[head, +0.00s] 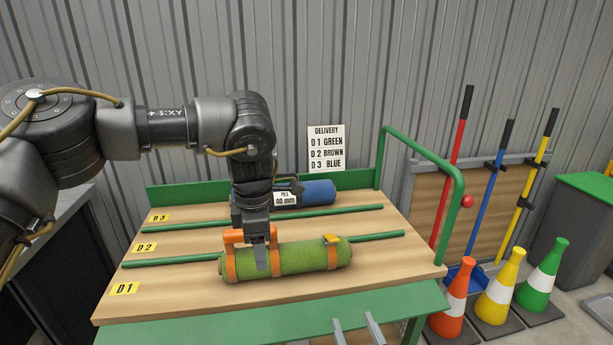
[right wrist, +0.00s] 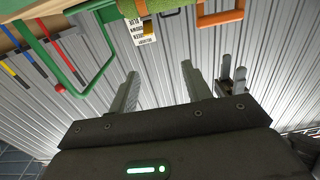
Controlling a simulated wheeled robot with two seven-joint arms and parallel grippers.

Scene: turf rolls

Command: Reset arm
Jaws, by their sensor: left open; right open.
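A green turf roll (head: 300,259) with orange straps and an orange handle (head: 233,237) lies in the front lane, D1, of the wooden trolley deck (head: 180,299). My left gripper (head: 268,258) is open, pointing down at the roll's left half in the head view. In the right wrist view, its fingers (right wrist: 232,78) look apart from the orange handle (right wrist: 220,18). My right gripper (head: 358,332) is open and empty in front of the trolley; its fingers also show in the right wrist view (right wrist: 162,90). A blue roll (head: 319,191) lies in lane D3, partly hidden by my left arm.
Green rails (head: 350,240) divide the lanes; the middle lane, D2, looks clear. A delivery sign (head: 326,149) stands behind. The green trolley handle (head: 425,155) rises at the right. Cones (head: 497,285) and long-handled tools (head: 489,190) stand beyond it.

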